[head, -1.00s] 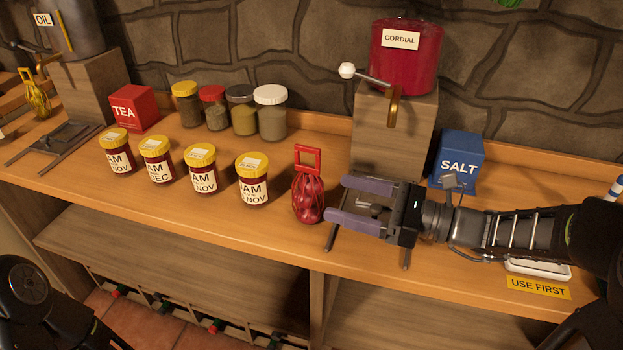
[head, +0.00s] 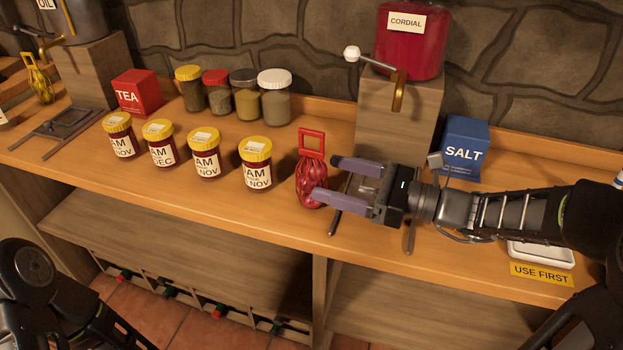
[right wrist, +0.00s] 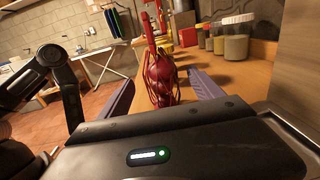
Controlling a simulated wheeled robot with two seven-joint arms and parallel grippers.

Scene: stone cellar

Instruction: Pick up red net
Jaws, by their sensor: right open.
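The red net (head: 311,183), a mesh bag of round red items with a square red handle on top, stands upright on the wooden counter, right of the jam jars. My right gripper (head: 325,178) is open, with its purple fingers pointing left at the net. The near fingertip overlaps the net's lower right side in the head view. In the right wrist view the net (right wrist: 163,80) shows between the two open fingers (right wrist: 160,95); I cannot tell whether either touches it. My left arm shows at the lower left of the head view, but its gripper is out of sight.
Several jam jars (head: 256,164) stand left of the net, spice jars (head: 274,97) behind them. The cordial dispenser (head: 408,42) stands on a wooden block (head: 395,125) behind my gripper. A blue salt box (head: 462,150) is to the right. The counter's front edge (head: 200,217) is close.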

